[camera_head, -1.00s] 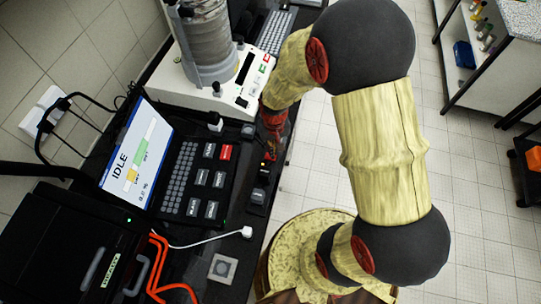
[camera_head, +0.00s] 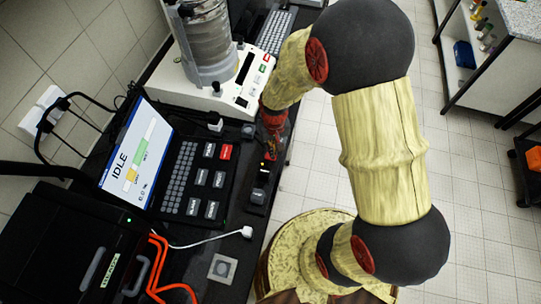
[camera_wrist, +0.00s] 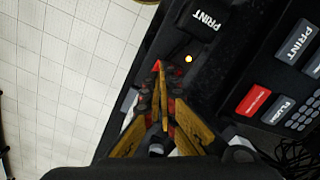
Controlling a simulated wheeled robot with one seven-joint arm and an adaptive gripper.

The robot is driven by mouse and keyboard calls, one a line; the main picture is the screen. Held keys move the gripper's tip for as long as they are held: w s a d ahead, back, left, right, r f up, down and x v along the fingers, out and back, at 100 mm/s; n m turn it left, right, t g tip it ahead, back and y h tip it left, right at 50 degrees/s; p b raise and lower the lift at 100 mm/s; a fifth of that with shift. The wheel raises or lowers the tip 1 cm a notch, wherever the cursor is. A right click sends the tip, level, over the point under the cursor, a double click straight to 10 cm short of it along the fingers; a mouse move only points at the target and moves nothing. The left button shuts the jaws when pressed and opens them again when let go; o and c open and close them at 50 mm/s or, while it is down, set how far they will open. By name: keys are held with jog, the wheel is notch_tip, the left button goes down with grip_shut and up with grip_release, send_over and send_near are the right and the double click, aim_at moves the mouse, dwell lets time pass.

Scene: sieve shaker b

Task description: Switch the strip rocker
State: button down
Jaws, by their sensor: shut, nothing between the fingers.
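A dark strip (camera_head: 257,208) runs along the right edge of the black bench. It carries a black block marked PRINT (camera_wrist: 205,20) and a small lit lamp (camera_wrist: 188,58), both in the wrist view. My gripper (camera_wrist: 159,68) is shut and empty, pointing down at the strip, with its tips just left of the lamp. In the head view my gripper (camera_head: 270,153) is over the bench edge, partly hidden by my arm. I cannot make out the strip's rocker; it may be hidden by the fingers. I cannot tell whether the tips touch the strip.
A black keypad (camera_head: 200,180) with a red key and a screen reading IDLE (camera_head: 138,152) stand left of the strip. The white sieve shaker base (camera_head: 240,85) is behind. A black case (camera_head: 70,240) with orange cables is at front left. Open floor lies right.

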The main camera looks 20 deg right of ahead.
jog(key=shift+f+b, duration=0.75)
jog(key=shift+f, duration=0.45)
dwell(0.6)
jog(key=shift+r+p, duration=2.55)
jog(key=shift+r, duration=1)
jog(key=shift+s, duration=0.1)
